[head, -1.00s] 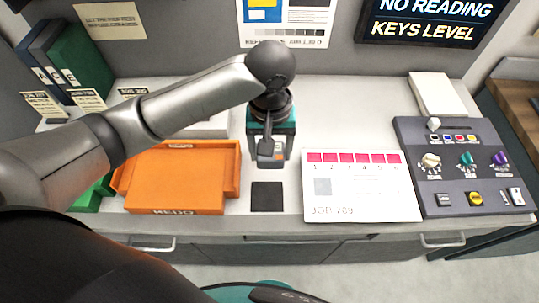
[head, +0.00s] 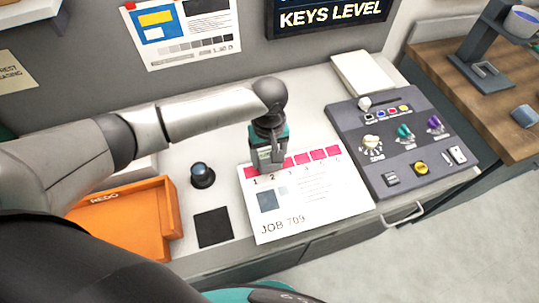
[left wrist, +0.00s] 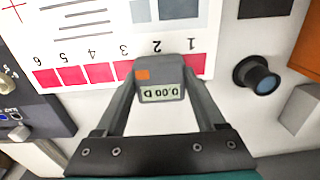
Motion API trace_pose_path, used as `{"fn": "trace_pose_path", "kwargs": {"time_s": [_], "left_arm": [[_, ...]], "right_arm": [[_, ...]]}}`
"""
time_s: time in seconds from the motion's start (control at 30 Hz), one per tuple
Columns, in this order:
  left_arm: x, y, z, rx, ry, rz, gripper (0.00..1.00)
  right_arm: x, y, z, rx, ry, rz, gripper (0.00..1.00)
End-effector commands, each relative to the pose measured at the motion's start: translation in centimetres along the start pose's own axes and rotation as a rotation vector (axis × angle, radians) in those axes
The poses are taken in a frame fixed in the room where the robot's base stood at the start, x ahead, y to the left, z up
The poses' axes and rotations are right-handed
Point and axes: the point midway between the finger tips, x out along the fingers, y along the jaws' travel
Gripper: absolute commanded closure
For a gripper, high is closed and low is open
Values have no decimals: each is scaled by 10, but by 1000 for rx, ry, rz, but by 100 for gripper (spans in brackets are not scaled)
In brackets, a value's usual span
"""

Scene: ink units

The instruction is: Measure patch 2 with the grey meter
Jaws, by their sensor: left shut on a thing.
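My left gripper (head: 268,147) is shut on the grey meter (left wrist: 161,92), which has an orange button and a display that seems to read 0.00 D. The white JOB 709 sheet (head: 310,208) lies on the counter with a row of red patches numbered 1 to 6. In the left wrist view, the meter's tip covers most of patch 2, between patch 3 (left wrist: 128,68) and patch 1 (left wrist: 194,63). I cannot tell whether the meter touches the sheet. My right gripper is not in view.
A dark round loupe-like object (head: 202,175) stands left of the sheet, with a black square (head: 213,228) in front of it. The orange REDO tray (head: 120,215) is further left. A control panel (head: 400,150) with knobs stands right of the sheet.

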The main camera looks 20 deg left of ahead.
Motion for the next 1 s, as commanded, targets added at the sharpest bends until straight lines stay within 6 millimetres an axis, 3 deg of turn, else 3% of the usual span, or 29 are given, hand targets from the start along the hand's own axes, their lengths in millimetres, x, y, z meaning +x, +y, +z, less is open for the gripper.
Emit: {"fn": "trace_pose_path", "kwargs": {"time_s": [0.2,1.0], "left_arm": [[12,0,0,1,2,0,88],[10,0,0,0,1,0,88]], "right_arm": [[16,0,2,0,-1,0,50],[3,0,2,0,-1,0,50]]}}
